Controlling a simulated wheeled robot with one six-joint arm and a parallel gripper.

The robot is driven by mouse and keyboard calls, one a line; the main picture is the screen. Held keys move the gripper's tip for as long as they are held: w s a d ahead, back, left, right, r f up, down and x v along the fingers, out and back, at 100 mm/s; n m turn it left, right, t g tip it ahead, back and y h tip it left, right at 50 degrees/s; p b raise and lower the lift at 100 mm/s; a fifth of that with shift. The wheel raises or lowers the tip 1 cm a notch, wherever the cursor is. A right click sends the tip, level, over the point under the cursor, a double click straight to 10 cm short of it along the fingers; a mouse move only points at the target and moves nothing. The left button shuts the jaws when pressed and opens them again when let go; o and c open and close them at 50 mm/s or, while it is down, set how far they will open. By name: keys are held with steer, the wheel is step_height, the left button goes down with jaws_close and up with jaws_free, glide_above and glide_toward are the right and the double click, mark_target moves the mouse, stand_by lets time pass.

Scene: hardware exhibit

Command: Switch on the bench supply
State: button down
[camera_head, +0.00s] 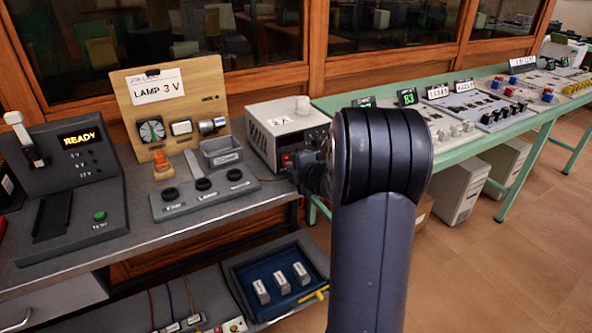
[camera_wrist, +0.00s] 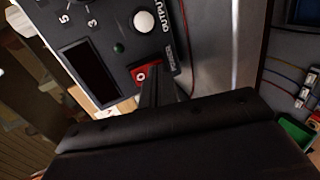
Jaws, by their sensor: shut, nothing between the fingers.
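The bench supply (camera_head: 282,125) is a light grey box on the bench, left of my arm in the head view. My arm hides part of its front. In the wrist view its front panel (camera_wrist: 112,28) shows a blank dark display (camera_wrist: 92,74), a dark green indicator (camera_wrist: 118,47) and a white knob (camera_wrist: 144,22) beside the word OUTPUT. A red switch (camera_wrist: 140,75) marked O sits near the panel's edge. My gripper (camera_wrist: 156,82) is shut and empty, its fingertips right beside the red switch. I cannot tell whether they touch it.
A grey station (camera_head: 75,170) reading READY stands at left. A wooden lamp board (camera_head: 175,90), a grey bin (camera_head: 222,152) and a plate with dark round sockets (camera_head: 203,192) are left of the supply. A blue tray (camera_head: 240,285) is below. The green bench (camera_head: 470,150) extends right.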

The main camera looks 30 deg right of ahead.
steer(key=shift+f, duration=0.1)
steer(key=shift+w+f+b, duration=0.1)
steer(key=shift+f+b, duration=0.25)
steer(key=shift+b, duration=0.85)
steer(key=shift+r, duration=0.35)
steer(key=shift+r+p, duration=0.1)
steer(key=shift+p, duration=0.25)
steer(key=shift+r+p, duration=0.65)
steer(key=shift+r, duration=0.15)
